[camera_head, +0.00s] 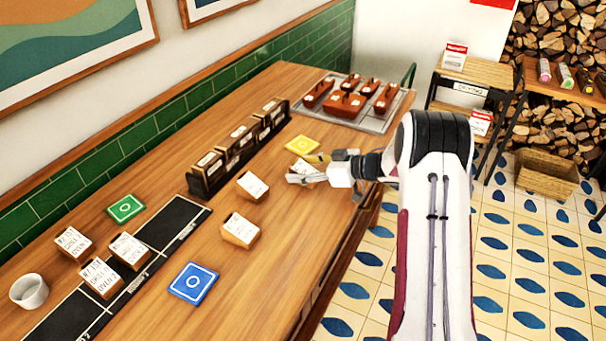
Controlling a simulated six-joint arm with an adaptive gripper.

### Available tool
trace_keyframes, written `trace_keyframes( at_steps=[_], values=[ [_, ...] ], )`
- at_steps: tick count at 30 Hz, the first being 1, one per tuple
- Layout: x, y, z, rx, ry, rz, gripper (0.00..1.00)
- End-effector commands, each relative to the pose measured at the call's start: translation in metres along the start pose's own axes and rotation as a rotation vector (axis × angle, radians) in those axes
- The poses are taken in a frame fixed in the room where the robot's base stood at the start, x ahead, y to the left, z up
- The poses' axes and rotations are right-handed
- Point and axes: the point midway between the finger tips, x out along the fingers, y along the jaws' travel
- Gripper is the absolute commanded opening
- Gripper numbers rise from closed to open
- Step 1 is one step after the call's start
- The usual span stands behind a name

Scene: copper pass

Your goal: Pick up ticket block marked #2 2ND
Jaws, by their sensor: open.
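Several wooden ticket blocks with white labelled faces stand on the wooden counter (270,290). Two stand in the middle, one block (252,186) behind and one block (241,229) in front. Another block (301,166) is at my gripper (307,169), partly hidden by it. Three more stand at the front left: a left block (73,243), a right block (128,249) and a front block (101,278). The print is too small for me to tell which is #2 2ND. My gripper is open, its fingers beside the partly hidden block; contact cannot be told.
A dark rack (207,176) lines the counter's back. A yellow tile (302,144), a green tile (126,208) and a blue tile (194,283) lie flat. A white cup (29,291) stands front left. A tray (375,122) of reddish-brown pieces is at the far end.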

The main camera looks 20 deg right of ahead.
Motion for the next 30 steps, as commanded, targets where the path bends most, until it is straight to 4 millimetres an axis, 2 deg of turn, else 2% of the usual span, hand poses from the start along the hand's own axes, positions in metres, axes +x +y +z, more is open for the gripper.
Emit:
trace_keyframes(
  at_steps=[2, 6, 7, 20, 26, 30],
  values=[
    [0.000, 0.000, 0.000, 0.000, 0.000, 0.000, 0.54],
    [0.000, 0.000, 0.000, 0.000, 0.000, 0.000, 0.18],
    [0.000, 0.000, 0.000, 0.000, 0.000, 0.000, 0.13],
    [-0.001, 0.000, -0.003, -0.001, 0.001, 0.000, 0.13],
    [-0.007, 0.000, -0.017, -0.003, 0.001, 0.000, 0.13],
    [-0.014, 0.000, -0.034, -0.004, 0.002, 0.001, 0.13]
  ],
)
